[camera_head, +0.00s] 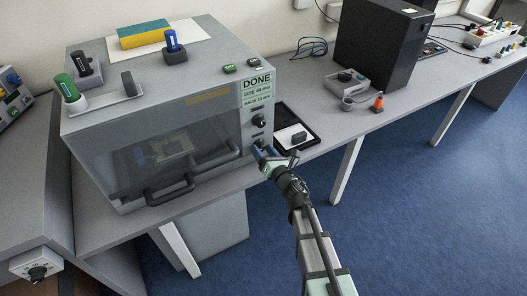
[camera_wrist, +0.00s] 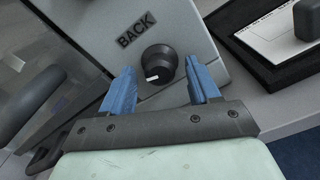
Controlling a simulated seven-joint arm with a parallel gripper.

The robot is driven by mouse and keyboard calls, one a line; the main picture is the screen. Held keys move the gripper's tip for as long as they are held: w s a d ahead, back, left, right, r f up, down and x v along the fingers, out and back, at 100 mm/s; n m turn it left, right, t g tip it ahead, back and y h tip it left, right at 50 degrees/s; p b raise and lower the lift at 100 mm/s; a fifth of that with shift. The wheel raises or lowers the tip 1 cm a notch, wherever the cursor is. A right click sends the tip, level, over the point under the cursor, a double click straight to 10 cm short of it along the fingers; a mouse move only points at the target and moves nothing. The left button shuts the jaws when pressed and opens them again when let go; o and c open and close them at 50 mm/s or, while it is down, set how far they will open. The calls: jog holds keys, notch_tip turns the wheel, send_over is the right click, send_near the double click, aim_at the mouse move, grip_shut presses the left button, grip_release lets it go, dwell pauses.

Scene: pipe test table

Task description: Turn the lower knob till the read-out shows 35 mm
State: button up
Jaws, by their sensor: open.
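The grey test machine (camera_head: 160,75) has a read-out (camera_head: 257,88) at its front right corner. It shows DONE, a SIDE line that seems to read 40 mm, and a BACK line that seems to read 18 mm; the digits are small. The upper black knob (camera_head: 259,122) is below it. The lower knob (camera_wrist: 158,63), black with a white mark, sits beside the label BACK (camera_wrist: 135,30) in the wrist view. My gripper (camera_wrist: 160,70) is open, its blue fingers on either side of the knob, with gaps visible. In the head view my gripper (camera_head: 265,152) largely covers the lower knob.
A door handle (camera_head: 168,192) sticks out of the machine's front, left of my gripper. A black-rimmed tray (camera_head: 312,130) with a white card and dark block lies just right. A black box (camera_head: 380,45) stands farther right. Open floor lies at the right.

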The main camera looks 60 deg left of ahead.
jog(key=shift+a, duration=0.1)
jog(key=c, duration=1)
